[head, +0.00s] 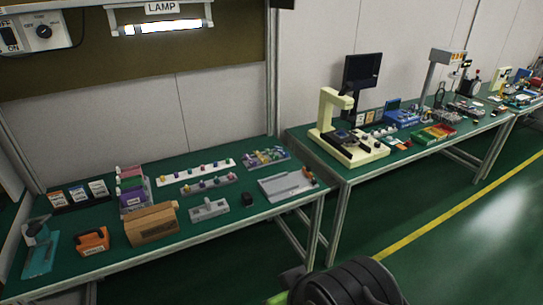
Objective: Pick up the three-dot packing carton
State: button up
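A brown cardboard carton (151,223) sits on the near green bench, left of its middle. Its top looks closed or folded, and I cannot make out any dots on it. Three small white-faced cards or cartons (77,193) stand in a dark holder at the back left of the same bench. Their markings are too small to read, so I cannot tell whether one bears three dots. My gripper's fingers do not show. A dark rounded part of my own body fills the bottom right of the head view.
An orange-handled item (92,241) and a teal press-like tool (39,248) stand left of the brown carton. A purple and white stack (132,190) is just behind it. A grey fixture (209,209) lies to its right. The floor in front is clear.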

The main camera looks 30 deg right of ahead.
aim_at(144, 235)
jog(key=i+u, duration=0.7)
jog(key=u, duration=0.15)
jog(key=i+l+u, duration=0.15)
jog(key=i+u, duration=0.3)
jog(key=i+l+u, duration=0.2)
jog(key=u, duration=0.25)
jog(key=l, duration=0.1)
